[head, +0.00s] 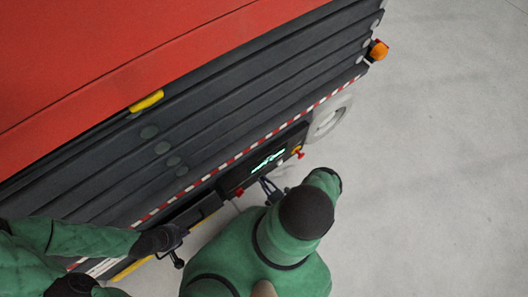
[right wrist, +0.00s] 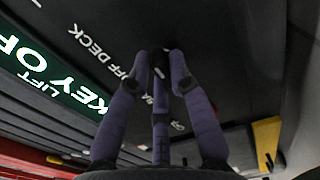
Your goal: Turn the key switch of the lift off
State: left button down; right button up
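The lift is the large red and dark grey machine, with a dark control panel (head: 257,168) low on its side. A lit green sign on the panel (right wrist: 60,85) reads "LIFT KEY OF", with the rest cut off by the frame edge. My right gripper (head: 267,184) is at the panel, just below the lit sign. In the right wrist view its purple-grey fingers (right wrist: 158,60) converge close together near the label "OFF DECK" (right wrist: 107,50). The key switch cannot be made out; the fingertips may hide it. My left gripper (head: 178,256) is beside the lift's lower edge, its finger state unclear.
Red knobs sit at the panel's left (head: 239,192) and right (head: 300,154) ends. A pale wheel (head: 328,117) is right of the panel. An orange lamp (head: 378,50) sticks out at the lift's corner. The grey floor (head: 440,170) at right is clear.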

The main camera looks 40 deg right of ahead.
jog(key=o, duration=0.4)
jog(key=shift+o, duration=0.2)
jog(key=s, duration=0.7)
jog(key=shift+s+a, duration=0.2)
jog(key=shift+a, duration=0.2)
